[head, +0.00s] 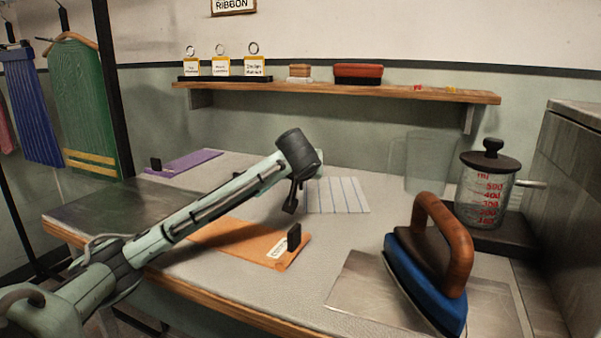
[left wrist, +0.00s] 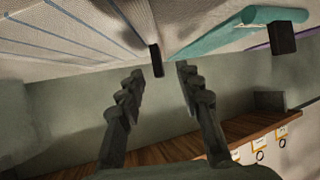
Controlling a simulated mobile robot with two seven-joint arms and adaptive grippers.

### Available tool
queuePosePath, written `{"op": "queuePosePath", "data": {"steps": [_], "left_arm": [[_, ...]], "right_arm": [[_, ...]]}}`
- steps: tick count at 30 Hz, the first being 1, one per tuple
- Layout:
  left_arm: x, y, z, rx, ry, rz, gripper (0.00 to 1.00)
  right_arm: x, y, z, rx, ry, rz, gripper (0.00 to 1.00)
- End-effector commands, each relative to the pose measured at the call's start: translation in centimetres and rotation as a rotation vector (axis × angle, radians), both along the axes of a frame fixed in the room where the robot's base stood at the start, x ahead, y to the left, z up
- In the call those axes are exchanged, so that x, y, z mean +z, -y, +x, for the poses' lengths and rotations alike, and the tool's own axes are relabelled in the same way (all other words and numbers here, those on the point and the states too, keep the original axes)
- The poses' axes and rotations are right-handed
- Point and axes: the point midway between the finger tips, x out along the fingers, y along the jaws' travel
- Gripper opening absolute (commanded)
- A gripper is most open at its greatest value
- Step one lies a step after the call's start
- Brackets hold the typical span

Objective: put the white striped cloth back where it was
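The white striped cloth (head: 340,195) lies flat on the table, pale with thin blue lines. My arm and gripper partly cover its left side in the head view. It also fills the upper left of the left wrist view (left wrist: 70,38). My left gripper (head: 290,207) points down at the cloth's left edge. In the left wrist view its two fingers (left wrist: 160,70) are apart, with nothing held. A small black clip (left wrist: 155,61) at the cloth's edge appears between the fingertips; I cannot tell whether they touch it. My right gripper is out of view.
A teal roll (left wrist: 225,33) with a black block (left wrist: 283,38) lies beside the cloth. An orange cloth (head: 235,240) and a purple cloth (head: 190,162) lie on the table (head: 300,295). An iron (head: 430,265) and a measuring jug (head: 485,195) stand right. A shelf (head: 340,91) is behind.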

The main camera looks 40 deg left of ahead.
Motion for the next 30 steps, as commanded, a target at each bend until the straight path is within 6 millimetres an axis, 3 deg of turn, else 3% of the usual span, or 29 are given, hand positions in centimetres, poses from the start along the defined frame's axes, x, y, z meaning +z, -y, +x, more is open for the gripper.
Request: {"op": "queuePosePath", "data": {"steps": [4,11,30], "left_arm": [[1.4,1.6,-2.2,-0.003,0.001,0.0,0.35],[2.6,2.9,-3.9,0.0,-0.001,-0.001,0.35],[2.8,3.0,-4.1,0.0,-0.001,-0.001,0.35]], "right_arm": [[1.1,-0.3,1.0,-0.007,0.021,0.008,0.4],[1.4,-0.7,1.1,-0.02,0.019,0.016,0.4],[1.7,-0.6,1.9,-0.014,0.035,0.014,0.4]]}}
